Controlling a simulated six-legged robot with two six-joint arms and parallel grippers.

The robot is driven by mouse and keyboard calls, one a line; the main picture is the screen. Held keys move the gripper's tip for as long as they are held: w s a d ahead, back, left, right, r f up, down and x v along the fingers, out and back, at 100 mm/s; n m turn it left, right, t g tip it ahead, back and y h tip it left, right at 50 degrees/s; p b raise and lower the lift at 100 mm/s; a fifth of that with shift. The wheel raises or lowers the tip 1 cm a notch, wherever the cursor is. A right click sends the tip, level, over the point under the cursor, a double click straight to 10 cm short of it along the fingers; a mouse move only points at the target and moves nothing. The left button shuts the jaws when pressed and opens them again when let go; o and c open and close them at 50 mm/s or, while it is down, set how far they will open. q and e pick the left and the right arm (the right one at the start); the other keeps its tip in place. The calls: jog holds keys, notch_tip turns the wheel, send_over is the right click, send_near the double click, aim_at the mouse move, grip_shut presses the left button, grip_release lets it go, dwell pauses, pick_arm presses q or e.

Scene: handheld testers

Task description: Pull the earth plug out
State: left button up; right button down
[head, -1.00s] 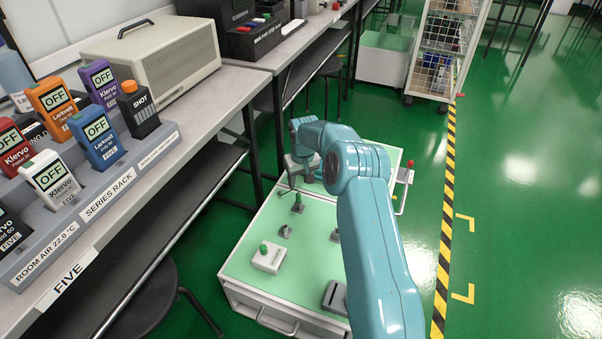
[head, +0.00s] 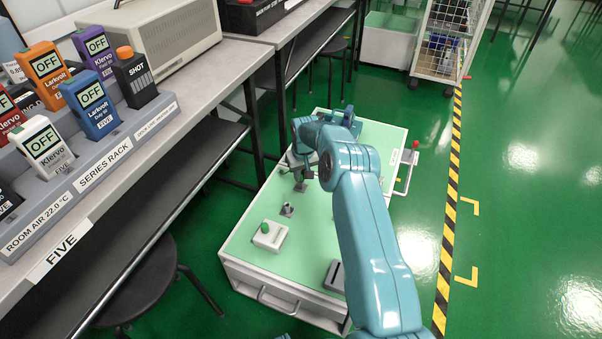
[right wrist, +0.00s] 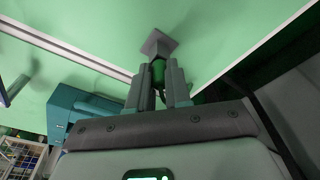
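The green earth plug (right wrist: 158,72) shows in the right wrist view between the two fingers of my right gripper (right wrist: 159,80). Its far end is at a grey square socket piece (right wrist: 159,45) on the pale green top. The fingers stand close on both sides of the plug; I cannot tell whether they press on it. In the head view my right gripper (head: 299,174) reaches down over a grey socket, and the gripper and arm hide the plug.
The white cabinet (head: 262,285) carries the pale green top. A white box with a green button (head: 270,236), a bare grey socket (head: 287,209) and a dark grey block (head: 335,276) stand nearer. A tester rack (head: 90,170) is on the left bench; a stool (head: 140,280) stands below.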

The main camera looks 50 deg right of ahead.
jog(key=shift+r, duration=0.1)
dwell(0.3)
jog(key=shift+r+p, duration=1.9)
jog(key=shift+r, duration=1.3)
